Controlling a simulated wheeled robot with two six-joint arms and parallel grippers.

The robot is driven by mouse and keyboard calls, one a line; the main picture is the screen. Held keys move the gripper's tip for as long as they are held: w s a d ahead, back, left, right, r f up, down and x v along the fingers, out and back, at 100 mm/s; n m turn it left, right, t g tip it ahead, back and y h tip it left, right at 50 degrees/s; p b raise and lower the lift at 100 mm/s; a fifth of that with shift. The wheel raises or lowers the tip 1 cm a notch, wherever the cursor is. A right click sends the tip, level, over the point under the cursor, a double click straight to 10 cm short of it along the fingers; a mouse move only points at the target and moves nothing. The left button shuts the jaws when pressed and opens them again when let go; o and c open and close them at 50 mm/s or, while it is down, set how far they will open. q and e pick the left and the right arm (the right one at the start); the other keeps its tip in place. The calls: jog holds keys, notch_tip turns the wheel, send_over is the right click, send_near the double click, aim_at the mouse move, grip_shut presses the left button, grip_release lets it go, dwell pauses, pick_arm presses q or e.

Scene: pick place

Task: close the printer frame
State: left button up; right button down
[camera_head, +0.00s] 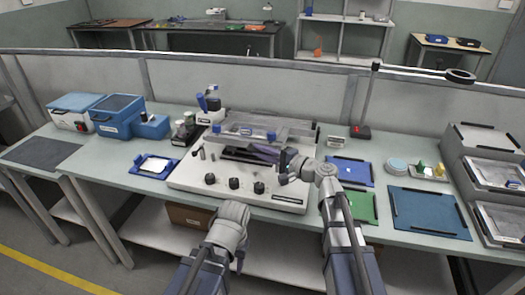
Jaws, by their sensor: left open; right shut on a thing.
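The printer (188,178) is a white base with black knobs along its front, in the middle of the bench. Its grey printer frame (300,127) with blue clamps sits above the base, with a dark gap under it. My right gripper (283,166) is at the frame's front right, above the base. It is shut on what looks like a dark part at the frame's front edge; the contact is small and partly hidden. My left gripper (240,264) is open and empty, low in front of the bench, apart from the printer.
A blue holder (142,172) with a white sheet lies left of the printer. Blue and green mats (366,206) lie close on the right, near my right arm. Grey trays (485,137) are stacked at far right.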

jog(key=shift+s+a+f+b, duration=0.1)
jog(key=shift+s+f+b, duration=0.1)
jog(key=shift+f+b, duration=1.5)
jog(key=shift+s+a+f+b, duration=0.1)
jog(key=shift+s+f+b, duration=0.1)
jog(key=shift+f+b, duration=1.45)
jog(key=shift+f, duration=0.3)
jog(key=shift+s+f, duration=0.15)
jog(key=shift+s, duration=0.05)
jog(key=c, duration=1.1)
grip_release()
jog(key=shift+w, duration=0.1)
jog(key=shift+o, duration=1.1)
jog(key=shift+d, duration=0.1)
jog(key=shift+p+v, duration=0.35)
jog(key=shift+v, duration=3.55)
